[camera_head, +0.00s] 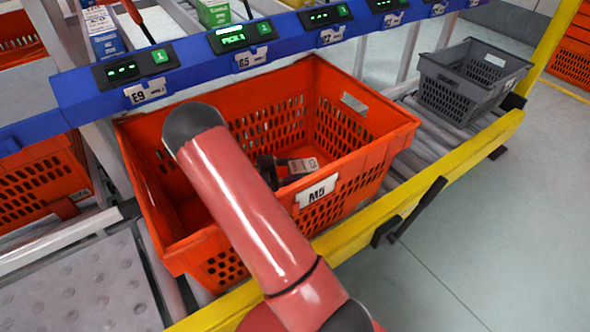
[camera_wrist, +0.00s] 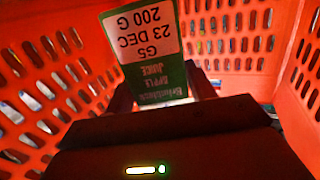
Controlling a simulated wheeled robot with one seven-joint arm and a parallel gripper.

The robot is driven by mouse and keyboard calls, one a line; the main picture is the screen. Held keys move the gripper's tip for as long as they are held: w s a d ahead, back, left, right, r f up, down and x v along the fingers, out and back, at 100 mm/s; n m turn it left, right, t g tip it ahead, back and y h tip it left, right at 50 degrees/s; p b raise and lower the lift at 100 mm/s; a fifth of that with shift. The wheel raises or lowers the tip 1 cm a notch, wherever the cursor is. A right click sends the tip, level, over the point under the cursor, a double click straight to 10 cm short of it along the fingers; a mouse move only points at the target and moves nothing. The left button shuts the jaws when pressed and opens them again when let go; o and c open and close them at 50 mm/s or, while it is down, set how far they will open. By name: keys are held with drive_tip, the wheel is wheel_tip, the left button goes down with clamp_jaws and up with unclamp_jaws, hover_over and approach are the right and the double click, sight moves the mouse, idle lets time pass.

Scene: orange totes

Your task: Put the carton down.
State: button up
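The carton (camera_wrist: 165,77) is green with a white label and the words apple juice, which appear upside down in the wrist view. My gripper (camera_wrist: 160,90) has its fingers on either side of the carton and is shut on it. In the head view the carton's pale label (camera_head: 303,165) shows inside the orange tote (camera_head: 400,128) marked M5. My gripper (camera_head: 268,168) reaches down into this tote, partly hidden by my arm. I cannot tell whether the carton touches the tote floor.
The orange tote's perforated walls surround my gripper. A grey crate (camera_head: 455,98) stands to the right on the roller conveyor (camera_head: 415,145). A blue rail (camera_head: 185,62) with displays runs behind the tote, and a yellow rail (camera_head: 365,230) runs in front.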

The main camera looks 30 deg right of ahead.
drive_tip(key=o, duration=0.3)
drive_tip(key=shift+r, duration=0.15)
drive_tip(key=v, duration=0.5)
drive_tip(key=r+v, duration=0.1)
drive_tip(key=v, duration=0.1)
drive_tip(key=shift+w+a, duration=0.15)
drive_tip(key=shift+a, duration=0.1)
